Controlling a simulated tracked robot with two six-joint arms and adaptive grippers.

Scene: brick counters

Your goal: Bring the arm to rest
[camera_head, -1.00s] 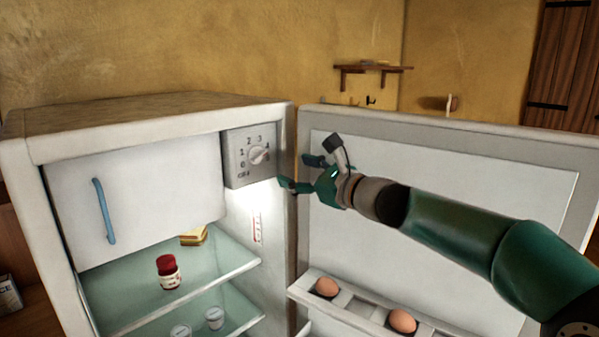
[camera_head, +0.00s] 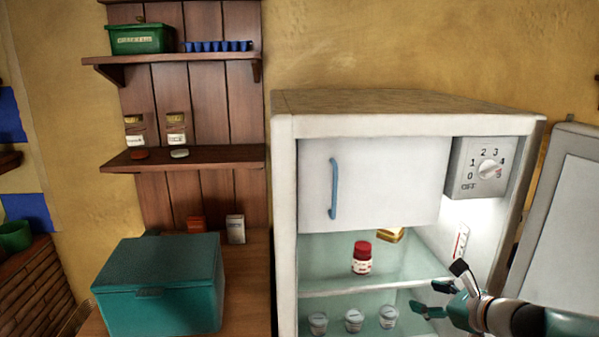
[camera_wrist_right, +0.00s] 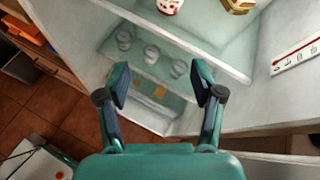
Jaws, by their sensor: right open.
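My right gripper (camera_head: 436,300) is open and empty, low in front of the open fridge (camera_head: 285,200) at its right side. In the right wrist view its two fingers (camera_wrist_right: 161,88) stand apart with nothing between them, and the fridge shelves show beyond. My right arm comes in from the lower right of the head view, in front of the open fridge door (camera_head: 565,220). My left gripper is not in view.
A red-capped jar (camera_head: 362,258) and several white cups (camera_head: 354,320) stand on the fridge shelves. A dial (camera_head: 489,170) is at the upper right. A teal box (camera_head: 160,285) sits on the counter at left, below wall shelves (camera_head: 195,158).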

